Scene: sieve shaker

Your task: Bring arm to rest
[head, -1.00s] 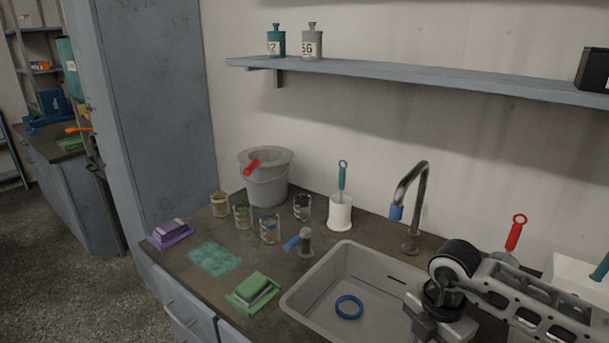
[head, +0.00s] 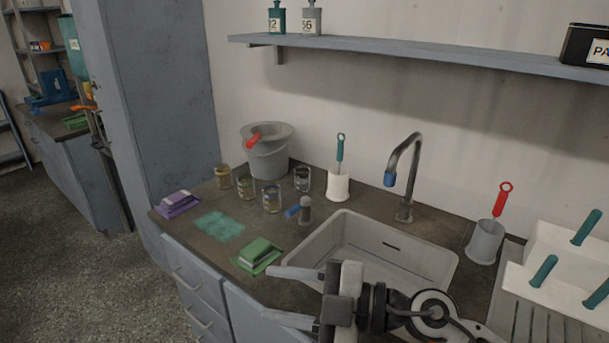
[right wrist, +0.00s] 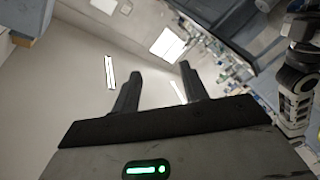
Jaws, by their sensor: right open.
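My right gripper (head: 268,293) is in the head view, in front of the sink (head: 340,214) and the counter's front edge. Its two fingers point left and stand apart, with nothing between them. In the right wrist view the open, empty fingers (right wrist: 160,82) show against a wall and ceiling with bright panels. My right wrist and arm cover the front part of the sink. My left gripper is not in view.
A shelf (head: 420,58) runs above.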

